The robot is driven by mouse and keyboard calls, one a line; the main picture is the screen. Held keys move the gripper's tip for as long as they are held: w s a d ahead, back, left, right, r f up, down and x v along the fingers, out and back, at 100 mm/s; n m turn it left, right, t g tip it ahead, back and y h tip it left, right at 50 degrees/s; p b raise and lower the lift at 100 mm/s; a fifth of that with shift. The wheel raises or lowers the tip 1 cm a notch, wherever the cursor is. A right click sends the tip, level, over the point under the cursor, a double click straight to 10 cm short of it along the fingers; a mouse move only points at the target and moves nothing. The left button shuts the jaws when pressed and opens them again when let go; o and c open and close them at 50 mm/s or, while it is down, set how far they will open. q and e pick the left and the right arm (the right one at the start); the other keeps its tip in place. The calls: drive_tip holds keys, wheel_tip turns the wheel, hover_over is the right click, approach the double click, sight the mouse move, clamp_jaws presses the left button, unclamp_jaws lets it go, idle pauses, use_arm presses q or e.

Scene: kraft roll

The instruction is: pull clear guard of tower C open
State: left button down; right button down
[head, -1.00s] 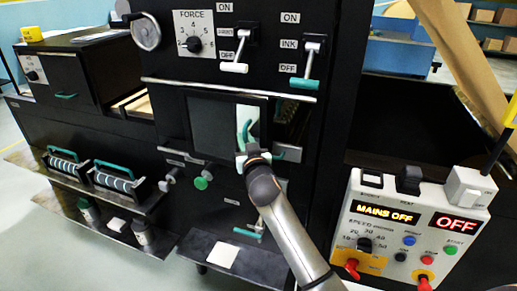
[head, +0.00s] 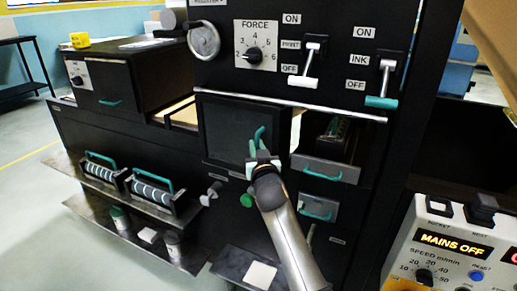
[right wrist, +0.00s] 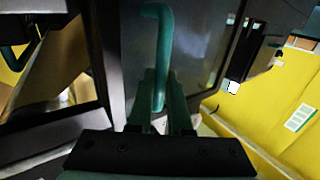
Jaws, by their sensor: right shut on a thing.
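The clear guard (head: 222,130) is a dark see-through panel in a black frame on the front of the press tower. Its teal bar handle (head: 256,138) stands near its right edge. My right gripper (head: 263,163) is at the handle's lower part, shut on it. In the right wrist view the handle (right wrist: 160,45) rises from between the fingers (right wrist: 162,105), with the grey guard panel (right wrist: 200,40) behind. Right of the guard, an opening (head: 335,132) shows the tower's inside. How far the guard stands out is hard to tell. My left gripper is not in view.
Above are the FORCE dial (head: 255,45), the white PRINT lever (head: 308,68) and the teal INK lever (head: 384,85). Below right is a metal drawer front (head: 325,168). A control panel (head: 455,245) reads MAINS OFF. Rollers (head: 150,190) sit on a left shelf.

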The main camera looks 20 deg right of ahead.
idle(0.3)
drive_tip(key=c, duration=1.1)
unclamp_jaws()
drive_tip(key=shift+c, duration=0.2)
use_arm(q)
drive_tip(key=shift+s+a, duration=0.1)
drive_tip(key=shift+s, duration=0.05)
